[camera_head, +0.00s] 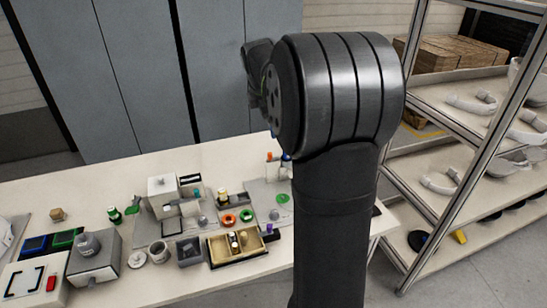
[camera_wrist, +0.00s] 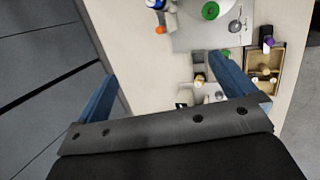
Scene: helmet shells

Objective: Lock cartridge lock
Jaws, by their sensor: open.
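I cannot tell for sure which part is the cartridge lock. A grey fixture with a white block (camera_head: 162,190) and small levers stands on a grey plate mid-table in the head view. My gripper (camera_wrist: 165,75) shows in the wrist view with its two blue fingers wide apart and nothing between them but the tabletop further off. In the head view my arm hides most of the gripper, which is raised above the back of the table.
A tan divided tray (camera_head: 237,259) with small parts lies at the table's front; it also shows in the wrist view (camera_wrist: 249,62). An orange ring (camera_head: 230,219) and a green ring (camera_head: 247,216) lie behind it. A grey box (camera_head: 95,265) stands left. Shelves (camera_head: 470,145) stand right.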

